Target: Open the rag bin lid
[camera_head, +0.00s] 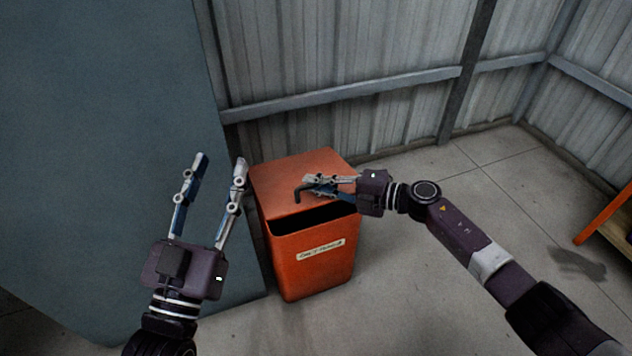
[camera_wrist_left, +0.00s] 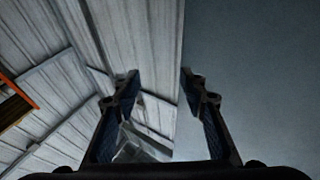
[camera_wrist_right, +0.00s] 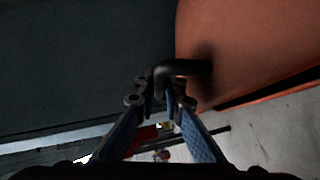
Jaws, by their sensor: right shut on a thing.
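The orange rag bin (camera_head: 312,262) stands on the floor with a small label on its front. Its orange lid (camera_head: 285,172) is tilted up slightly, with a dark gap showing below its front edge. My right gripper (camera_head: 312,184) is shut on the dark lid handle (camera_head: 299,193), and its fingers hide part of it. In the right wrist view the black handle (camera_wrist_right: 188,67) runs from the orange lid (camera_wrist_right: 240,45) to between the fingertips. My left gripper (camera_head: 221,160) is open and empty, raised left of the bin.
A large blue-grey panel (camera_head: 100,130) stands close to the bin's left side. A corrugated metal wall (camera_head: 330,60) with a rail is behind it. An orange-framed table (camera_head: 608,218) is at the right edge. The floor right of the bin is clear.

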